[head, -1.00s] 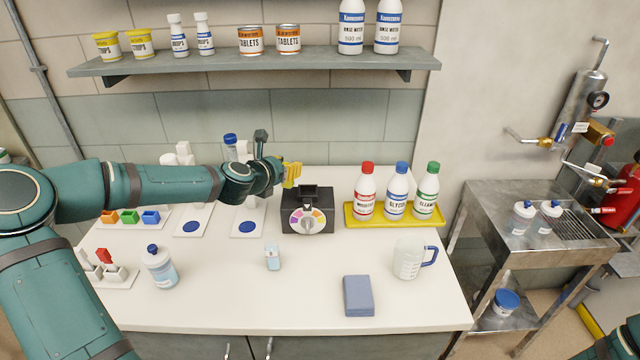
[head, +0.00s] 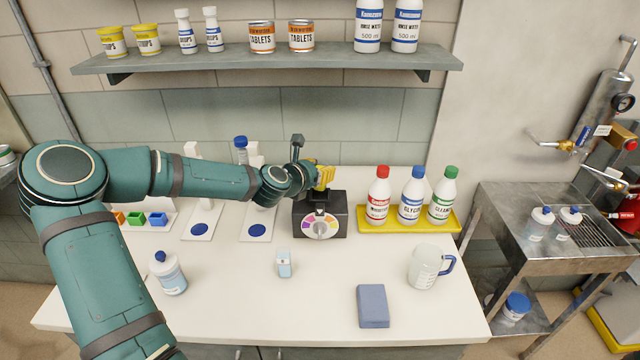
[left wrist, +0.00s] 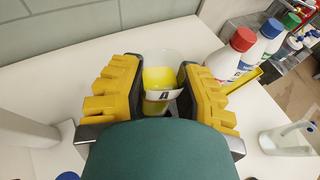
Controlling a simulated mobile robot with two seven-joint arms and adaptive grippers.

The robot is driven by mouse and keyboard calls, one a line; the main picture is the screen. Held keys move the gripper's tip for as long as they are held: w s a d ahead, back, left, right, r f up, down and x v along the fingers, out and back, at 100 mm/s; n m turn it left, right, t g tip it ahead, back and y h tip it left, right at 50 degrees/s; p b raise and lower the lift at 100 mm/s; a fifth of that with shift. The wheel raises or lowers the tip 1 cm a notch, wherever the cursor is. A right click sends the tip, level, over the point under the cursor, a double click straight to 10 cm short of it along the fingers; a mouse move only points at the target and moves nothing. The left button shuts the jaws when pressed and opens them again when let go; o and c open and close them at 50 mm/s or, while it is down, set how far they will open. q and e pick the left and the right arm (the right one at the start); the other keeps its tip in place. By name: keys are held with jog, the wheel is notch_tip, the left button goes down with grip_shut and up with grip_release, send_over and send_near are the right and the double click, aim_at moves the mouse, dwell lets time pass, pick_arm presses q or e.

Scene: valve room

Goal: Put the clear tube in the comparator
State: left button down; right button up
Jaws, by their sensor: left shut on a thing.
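The comparator (head: 335,215) is a black box with a coloured dial on its front, standing on the white bench. My left gripper (head: 325,178) is right above and behind its top, with yellow fingers. In the left wrist view, the left gripper (left wrist: 158,88) is shut on the clear tube (left wrist: 161,62), which has yellow in its lower part and a dark mark on a pale label. The tube's lower end is hidden by my wrist. In the head view the tube is hidden, so I cannot tell whether it touches the comparator. My right gripper is not in view.
A yellow tray (head: 377,226) with three capped bottles stands just right of the comparator. White stands with blue discs (head: 256,230) are at left.

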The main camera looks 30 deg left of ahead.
pick_arm(q)
jog(key=shift+f+b, duration=0.3)
jog(key=shift+f, duration=1.55)
jog(key=c, duration=0.7)
grip_release()
jog(key=shift+f, duration=0.1)
